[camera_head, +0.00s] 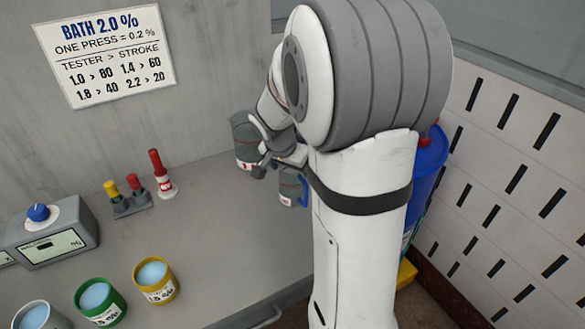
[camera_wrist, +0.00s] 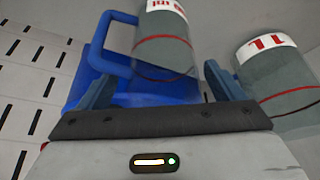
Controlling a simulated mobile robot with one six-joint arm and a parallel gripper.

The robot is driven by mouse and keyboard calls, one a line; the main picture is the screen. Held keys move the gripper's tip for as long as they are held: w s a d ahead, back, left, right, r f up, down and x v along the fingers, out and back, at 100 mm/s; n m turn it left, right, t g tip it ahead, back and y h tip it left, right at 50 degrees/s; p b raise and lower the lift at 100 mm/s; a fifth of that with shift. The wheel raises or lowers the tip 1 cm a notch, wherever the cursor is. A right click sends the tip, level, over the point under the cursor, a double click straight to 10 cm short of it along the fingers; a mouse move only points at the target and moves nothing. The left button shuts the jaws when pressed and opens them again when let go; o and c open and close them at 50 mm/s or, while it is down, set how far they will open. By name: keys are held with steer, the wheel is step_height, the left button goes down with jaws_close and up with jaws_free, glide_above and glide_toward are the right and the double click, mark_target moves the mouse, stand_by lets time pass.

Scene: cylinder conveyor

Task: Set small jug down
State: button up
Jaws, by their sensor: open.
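The small jug (camera_head: 289,188) is grey and clear with a red line and a blue handle. In the head view it shows just below my gripper (camera_head: 278,160), partly hidden by my arm. In the wrist view the small jug (camera_wrist: 163,45) appears inverted, between and beyond the open blue fingers of my gripper (camera_wrist: 160,75). Its blue handle is at the left, near the left finger. I cannot tell whether its base touches the bench or whether a finger touches it. A larger jug marked 1L (camera_head: 245,140) is beside it, also in the wrist view (camera_wrist: 280,75), outside the right finger.
The grey bench (camera_head: 215,220) has clear room in the middle. A red-capped bottle (camera_head: 162,175), a small rack (camera_head: 130,205), a tester box (camera_head: 50,240) and coloured cups (camera_head: 155,282) stand to the left. A blue drum (camera_head: 428,160) stands right of my arm.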

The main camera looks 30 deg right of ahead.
steer(key=v, duration=1.1)
steer(key=s+a+f+n+y, duration=0.1)
steer(key=s+a+f+n, duration=0.1)
steer(key=s+a+n, duration=0.3)
steer(key=s+a+f+n+y, duration=0.2)
steer(key=s+a+n, duration=0.3)
steer(key=s, duration=0.6)
steer(key=shift+s+f+n+y, duration=0.2)
steer(key=shift+s+n+y, duration=0.15)
steer(key=shift+n, duration=0.15)
